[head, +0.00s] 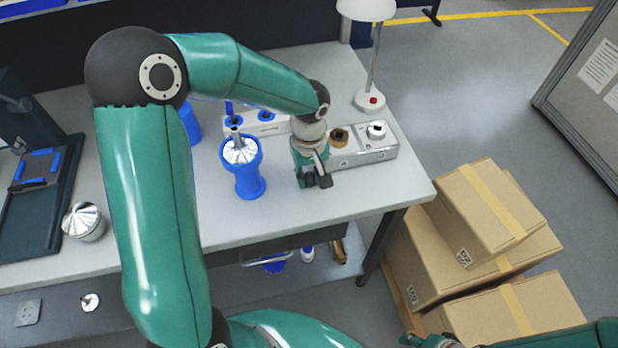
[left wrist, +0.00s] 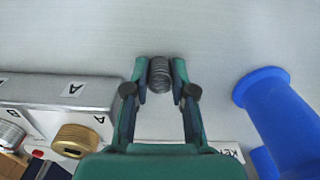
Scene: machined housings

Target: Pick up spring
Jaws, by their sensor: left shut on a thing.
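The spring (left wrist: 160,75) is a dark grey coil between the fingertips of my left gripper in the left wrist view. My left gripper (left wrist: 161,82) is shut on it, one finger on each side. In the head view my left gripper (head: 317,181) points down over the front right part of the table, and the spring is hidden there. I cannot tell whether the spring clears the table. Part of my right gripper (head: 432,341) shows at the bottom edge of the head view, too cut off to read its jaws.
A blue stand (head: 249,183) holding a silver part is left of my left gripper. A grey block (head: 372,150) with a brass and a silver part is to its right. A lamp (head: 369,99) stands behind. A silver housing (head: 84,222) is at the left. Boxes (head: 492,215) sit beside the table.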

